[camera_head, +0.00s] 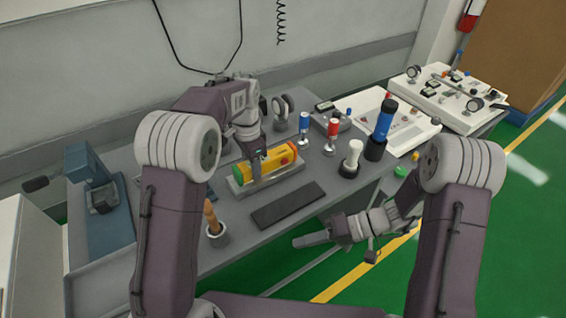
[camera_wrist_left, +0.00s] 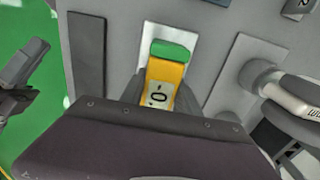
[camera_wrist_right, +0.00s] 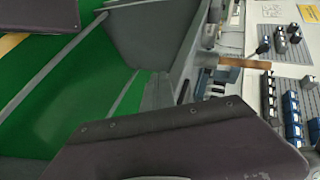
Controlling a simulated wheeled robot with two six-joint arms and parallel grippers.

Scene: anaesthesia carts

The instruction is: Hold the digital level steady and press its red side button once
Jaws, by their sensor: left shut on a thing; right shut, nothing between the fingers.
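The digital level (camera_head: 277,160) is a yellow bar with a green end and a red part at its right. It lies along a grey tray (camera_head: 243,187) on the bench. My left gripper (camera_head: 257,166) is shut on the level near its middle, from above. In the left wrist view the level (camera_wrist_left: 160,72) shows its green end and a small pale display; my own wrist hides the rest. My right gripper (camera_head: 300,242) is shut and empty, in front of the bench edge over the green floor. The red side button cannot be made out for certain.
A dark flat mat (camera_head: 289,204) lies in front of the tray. A wooden-handled tool in a cup (camera_head: 215,235) stands at the left. Small red and blue bottles (camera_head: 332,130), a white-topped item (camera_head: 352,158) and a tall blue cylinder (camera_head: 383,122) stand to the right.

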